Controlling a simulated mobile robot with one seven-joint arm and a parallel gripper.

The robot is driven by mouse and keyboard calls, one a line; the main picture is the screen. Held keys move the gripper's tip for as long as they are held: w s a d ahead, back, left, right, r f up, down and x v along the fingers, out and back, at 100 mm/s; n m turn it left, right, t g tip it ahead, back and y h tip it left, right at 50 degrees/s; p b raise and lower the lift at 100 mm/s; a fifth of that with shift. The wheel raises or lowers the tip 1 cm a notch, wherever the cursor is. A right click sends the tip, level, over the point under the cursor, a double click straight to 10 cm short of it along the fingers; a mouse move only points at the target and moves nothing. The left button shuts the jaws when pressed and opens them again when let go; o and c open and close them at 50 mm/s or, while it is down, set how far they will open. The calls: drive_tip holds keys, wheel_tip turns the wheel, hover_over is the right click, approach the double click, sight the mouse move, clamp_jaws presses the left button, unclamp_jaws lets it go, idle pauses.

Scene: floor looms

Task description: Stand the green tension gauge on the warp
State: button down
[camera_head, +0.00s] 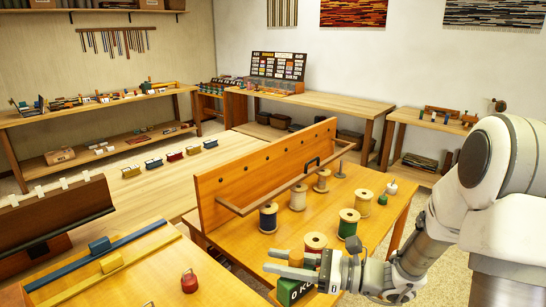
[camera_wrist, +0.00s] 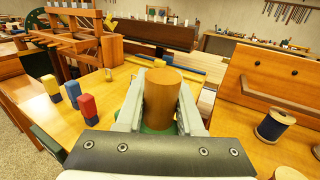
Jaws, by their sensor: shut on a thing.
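The green tension gauge (camera_head: 287,291) is held by my gripper (camera_head: 268,261) at the lower middle of the head view. White lettering shows on its side, partly cut off by the frame edge. In the wrist view a wooden cylindrical handle (camera_wrist: 161,96) stands between the two fingers of my gripper (camera_wrist: 160,80), with a little green below it. The fingers are shut on it. Whether the gauge touches the table below is hidden. A wooden loom frame (camera_wrist: 85,32) stands at the upper left of the wrist view. I cannot make out the warp clearly.
Thread spools (camera_head: 347,224) stand on the table beside my gripper, in front of an upright wooden board (camera_head: 262,165). A red weight (camera_head: 189,282) and blue and yellow bars (camera_head: 100,245) lie to the left. Coloured blocks (camera_wrist: 72,93) stand left of my gripper in the wrist view.

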drive_tip(key=w+d+f+m+t+h+p, duration=0.2)
drive_tip(key=w+d+f+m+t+h, duration=0.1)
drive_tip(key=d+f+m+t+h, duration=0.1)
drive_tip(key=w+d+f+m+t+h+p, duration=0.2)
drive_tip(key=w+d+f+m+t+h, duration=0.2)
drive_tip(key=d+t, duration=0.3)
drive_tip(key=shift+d+f+m+t+h, duration=0.4)
drive_tip(key=shift+d+m+h, duration=0.2)
drive_tip(key=shift+d+m, duration=0.5)
drive_tip(key=shift+d+n, duration=0.2)
drive_tip(key=shift+n, duration=0.1)
